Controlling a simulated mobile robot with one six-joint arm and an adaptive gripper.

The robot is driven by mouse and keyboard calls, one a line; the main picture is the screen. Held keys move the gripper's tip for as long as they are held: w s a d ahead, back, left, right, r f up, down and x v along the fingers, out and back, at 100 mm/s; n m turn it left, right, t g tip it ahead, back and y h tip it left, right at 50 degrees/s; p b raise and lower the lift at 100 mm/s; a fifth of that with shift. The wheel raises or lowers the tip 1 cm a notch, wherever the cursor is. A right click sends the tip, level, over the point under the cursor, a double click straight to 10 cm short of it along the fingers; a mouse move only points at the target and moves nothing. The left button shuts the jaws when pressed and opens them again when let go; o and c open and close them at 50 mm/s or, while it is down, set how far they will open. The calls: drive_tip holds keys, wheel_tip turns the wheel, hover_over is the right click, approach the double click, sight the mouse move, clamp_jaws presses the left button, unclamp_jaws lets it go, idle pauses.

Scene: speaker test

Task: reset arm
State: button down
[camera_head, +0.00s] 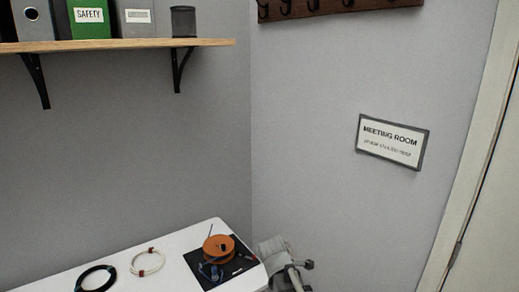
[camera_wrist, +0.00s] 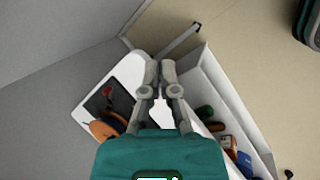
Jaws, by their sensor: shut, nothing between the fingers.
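My gripper (camera_wrist: 160,68) shows in the wrist view, pointing away from the camera. Its grey fingers are close together with nothing between them. It is above the end of a white table (camera_wrist: 134,76), which also shows in the head view (camera_head: 120,258). The gripper touches nothing that I can make out.
On the table, an orange spool (camera_head: 219,247) sits on a black mat (camera_head: 240,263), beside a white cable coil (camera_head: 147,262) and a black coil (camera_head: 95,279). A white bin (camera_wrist: 213,83) holds several items. A wooden shelf (camera_head: 120,44) is above.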

drive_tip(key=s+d+r+m+g+y+p, duration=0.1)
drive_tip(key=s+d+r+m+g+p, duration=0.1)
drive_tip(key=s+d+m, duration=0.2)
drive_tip(key=s+d+r+m+g+y+p, duration=0.2)
drive_tip(key=s+m, duration=0.6)
drive_tip(key=m, duration=0.4)
drive_tip(key=shift+s+d+r+m+p, duration=0.35)
drive_tip(key=shift+d+p, duration=0.45)
drive_tip(key=shift+d, duration=0.5)
drive_tip(key=shift+f, duration=0.1)
